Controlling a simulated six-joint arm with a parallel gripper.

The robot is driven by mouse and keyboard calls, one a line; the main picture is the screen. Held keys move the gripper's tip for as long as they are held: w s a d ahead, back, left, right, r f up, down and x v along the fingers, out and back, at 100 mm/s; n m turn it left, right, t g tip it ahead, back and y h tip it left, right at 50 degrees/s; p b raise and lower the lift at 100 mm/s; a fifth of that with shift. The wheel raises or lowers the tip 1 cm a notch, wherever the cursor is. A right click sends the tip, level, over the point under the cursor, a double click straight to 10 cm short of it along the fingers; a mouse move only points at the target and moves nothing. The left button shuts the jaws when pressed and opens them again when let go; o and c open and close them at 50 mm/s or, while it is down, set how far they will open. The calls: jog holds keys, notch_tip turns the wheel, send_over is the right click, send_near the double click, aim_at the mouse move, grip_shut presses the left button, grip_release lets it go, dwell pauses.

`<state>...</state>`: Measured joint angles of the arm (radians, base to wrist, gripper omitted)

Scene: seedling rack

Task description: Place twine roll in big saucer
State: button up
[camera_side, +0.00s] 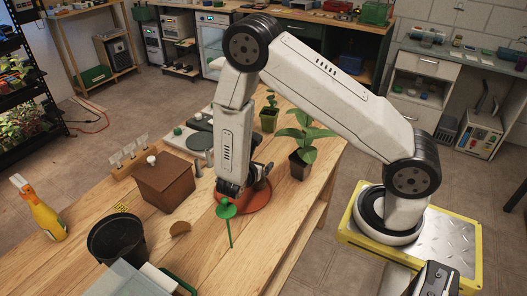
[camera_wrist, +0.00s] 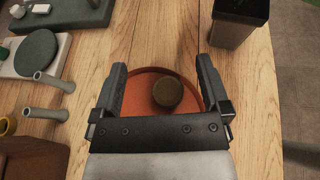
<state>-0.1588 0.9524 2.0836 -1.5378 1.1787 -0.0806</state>
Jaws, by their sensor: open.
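The big saucer (camera_side: 262,199) is a wide, shallow terracotta-orange dish on the wooden bench. In the wrist view the saucer (camera_wrist: 139,90) lies below and between my fingers. A round brown piece that looks like the twine roll (camera_wrist: 168,93) sits inside it, right of its middle. My gripper (camera_wrist: 161,66) is open, with one finger on each side of the roll and clear space between. In the side view my gripper (camera_side: 236,190) is low over the saucer's left part. It hides part of the saucer, and I cannot make out the roll there.
A potted leafy plant (camera_side: 302,160) stands right of the saucer. A brown box (camera_side: 166,183) with a white knob stands to the left. A green stake with a disc top (camera_side: 228,212) is just in front. A black pot (camera_side: 117,239) and spray bottle (camera_side: 46,218) are further left.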

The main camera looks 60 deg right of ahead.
jog(key=shift+s+r+m+g, duration=0.25)
jog(key=shift+s+m+g, duration=0.1)
jog(key=shift+m+g, duration=0.05)
jog(key=s+a+r+m+y, duration=0.3)
jog(key=a+r+m+y, duration=0.2)
jog(key=m, duration=0.4)
jog(key=s+a+r+m+t+y, duration=0.1)
jog(key=s+a+r+m+y, duration=0.3)
jog(key=m+y, duration=0.4)
notch_tip(320, 180, up, 2)
jog(key=shift+s+a+r+m, duration=0.2)
jog(key=shift+a+r+m, duration=0.05)
jog(key=shift+a+m, duration=0.65)
